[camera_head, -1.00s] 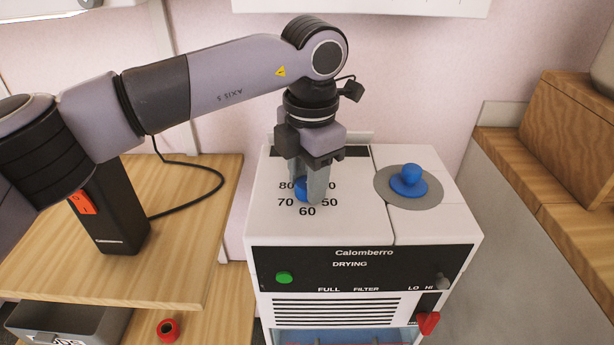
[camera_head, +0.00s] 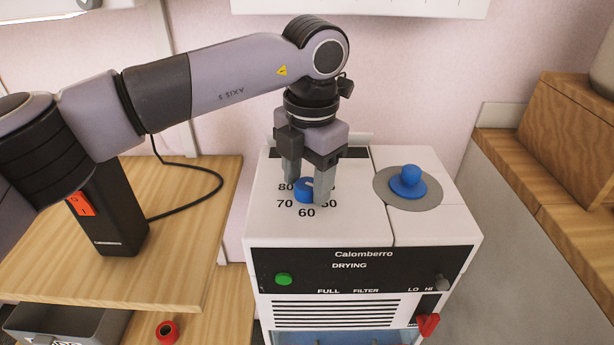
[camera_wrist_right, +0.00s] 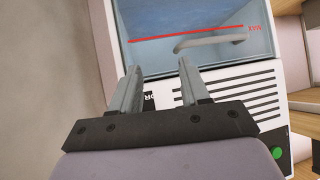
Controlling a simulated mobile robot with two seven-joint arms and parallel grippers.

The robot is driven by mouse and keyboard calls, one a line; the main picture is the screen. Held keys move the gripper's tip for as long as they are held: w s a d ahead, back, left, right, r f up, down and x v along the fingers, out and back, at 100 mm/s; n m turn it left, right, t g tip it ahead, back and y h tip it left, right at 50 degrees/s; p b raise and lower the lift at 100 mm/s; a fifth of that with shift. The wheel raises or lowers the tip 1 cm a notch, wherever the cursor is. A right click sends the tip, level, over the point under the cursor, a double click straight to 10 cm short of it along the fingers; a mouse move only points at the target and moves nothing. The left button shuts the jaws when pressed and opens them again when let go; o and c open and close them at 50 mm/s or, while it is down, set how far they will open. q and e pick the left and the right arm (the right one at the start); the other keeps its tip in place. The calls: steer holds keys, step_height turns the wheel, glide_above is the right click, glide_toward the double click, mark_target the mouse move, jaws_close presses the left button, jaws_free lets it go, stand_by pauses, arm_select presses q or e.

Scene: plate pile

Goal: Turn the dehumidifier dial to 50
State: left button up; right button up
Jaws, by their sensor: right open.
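The dehumidifier (camera_head: 262,222) is a white box with a black front panel. Its blue dial (camera_head: 304,190) sits on the top, ringed by numbers; 80, 70 and 60 show, and 50 is partly covered by a finger. A pale mark shows on the dial, but I cannot tell which number it points to. My left gripper (camera_head: 307,193) points down with its fingers apart on either side of the dial; contact is unclear. My right gripper (camera_wrist_right: 158,66) is open and empty in the right wrist view, facing the dehumidifier's front vents and water tank (camera_wrist_right: 190,30).
A second blue knob (camera_head: 408,180) stands on a grey disc at the top right. A green button (camera_head: 284,279) and a red switch (camera_head: 429,325) are on the front. A black box with an orange switch (camera_head: 81,203) stands on the wooden table (camera_head: 190,230) at left.

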mark_target(309, 186)
arm_select(q)
steer(key=shift+o, duration=0.3)
steer(key=r, duration=0.7)
steer(key=shift+s+d, duration=0.2)
